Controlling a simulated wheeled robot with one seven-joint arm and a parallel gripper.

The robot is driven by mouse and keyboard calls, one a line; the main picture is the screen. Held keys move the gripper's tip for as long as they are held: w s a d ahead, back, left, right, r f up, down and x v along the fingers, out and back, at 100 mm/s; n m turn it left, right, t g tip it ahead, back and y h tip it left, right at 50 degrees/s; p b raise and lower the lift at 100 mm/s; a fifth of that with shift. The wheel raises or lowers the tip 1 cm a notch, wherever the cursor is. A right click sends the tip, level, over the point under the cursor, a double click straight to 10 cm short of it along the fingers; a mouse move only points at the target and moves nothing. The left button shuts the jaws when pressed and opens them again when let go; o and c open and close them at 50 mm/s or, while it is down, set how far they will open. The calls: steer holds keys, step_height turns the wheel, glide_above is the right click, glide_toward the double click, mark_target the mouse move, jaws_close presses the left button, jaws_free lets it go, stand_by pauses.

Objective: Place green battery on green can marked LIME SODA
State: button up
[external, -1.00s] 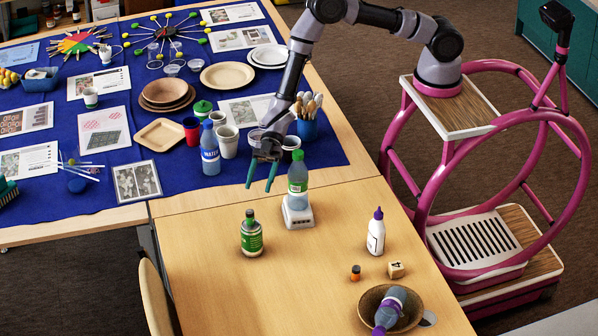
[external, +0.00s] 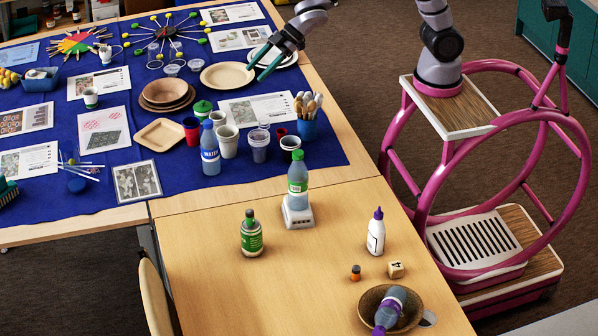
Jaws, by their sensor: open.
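A green-labelled can (external: 251,241) stands upright on the bare wooden table, left of centre; its lettering is too small to read. A narrow green and dark cylinder (external: 250,217), which looks like the green battery, stands upright on top of it. At this size I cannot see whether it is fully separate from the can. My gripper (external: 256,72) is open and empty, with its two teal fingers spread, at the back near the plates. It is well away from the can. Its height above the blue cloth is hard to tell.
A blue bottle with a green label (external: 298,182) stands on a white scale (external: 298,216). The front-left wood is clear.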

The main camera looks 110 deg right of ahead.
steer(key=s+d+r+m+g+h, duration=0.1)
steer(key=s+d+r+m, duration=0.3)
steer(key=s, duration=0.5)
steer(key=s+d+r+m+h, duration=0.1)
steer(key=s+d+r+h, duration=0.1)
steer(key=s+r, duration=0.55)
steer(key=s+a+m+g+y, duration=0.2)
steer(key=s+m+y, duration=0.1)
steer(key=s, duration=2)
steer(key=shift+s+m, duration=0.2)
steer(key=shift+m, duration=0.4)
